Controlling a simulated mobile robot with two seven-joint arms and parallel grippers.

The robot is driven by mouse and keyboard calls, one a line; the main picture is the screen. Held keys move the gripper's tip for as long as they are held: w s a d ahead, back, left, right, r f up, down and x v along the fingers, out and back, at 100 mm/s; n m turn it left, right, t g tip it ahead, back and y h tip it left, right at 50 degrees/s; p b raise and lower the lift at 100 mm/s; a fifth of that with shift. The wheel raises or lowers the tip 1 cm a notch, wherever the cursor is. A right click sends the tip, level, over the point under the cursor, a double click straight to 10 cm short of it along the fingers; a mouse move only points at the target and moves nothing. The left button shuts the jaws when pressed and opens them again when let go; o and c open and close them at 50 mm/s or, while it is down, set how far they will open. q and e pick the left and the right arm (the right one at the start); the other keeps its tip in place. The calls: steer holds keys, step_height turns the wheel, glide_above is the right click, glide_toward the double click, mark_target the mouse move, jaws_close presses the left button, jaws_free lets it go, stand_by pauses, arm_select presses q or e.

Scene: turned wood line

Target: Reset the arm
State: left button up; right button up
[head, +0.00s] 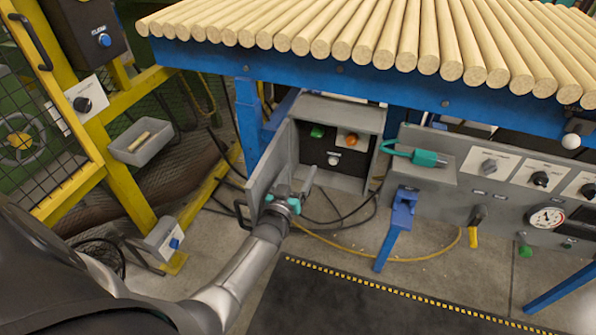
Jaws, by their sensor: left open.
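My left arm reaches in from the lower left. Its gripper (294,186) is open, with nothing seen between its fingers. It is in front of the open grey control box (341,113), close to the inner side of its swung-out door (269,165); I cannot tell whether it touches the door. Inside the box are a green button (317,131), an orange knob (351,139) and a pale round button (334,159) on a black panel. My right gripper is not in view.
Wooden rods (400,40) lie on a blue-framed table (400,82) above the box. A grey panel (520,190) with knobs and a gauge (547,218) is to the right. A yellow fence post (125,195) stands left. A blue lever (396,229) and cables hang near the box. A dark mat (350,305) covers the floor.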

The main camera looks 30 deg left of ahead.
arm_select(q)
steer(key=s+d+f+m+g+h, duration=0.2)
steer(key=s+d+f+g, duration=0.15)
steer(key=s+f, duration=0.7)
steer(key=s+d+f+m+g+h, duration=0.1)
steer(key=s+d+f+m+g, duration=0.15)
steer(key=s+f+g, duration=0.7)
steer(key=s+d+f+m+g, duration=0.1)
steer(key=s+f, duration=0.5)
steer(key=s, duration=0.5)
steer(key=s+d+f+m+g, duration=0.1)
steer(key=s+f, duration=0.6)
steer(key=s, duration=0.4)
steer(key=shift+f, duration=0.25)
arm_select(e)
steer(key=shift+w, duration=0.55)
arm_select(q)
steer(key=shift+w+m, duration=0.1)
steer(key=shift+m, duration=0.15)
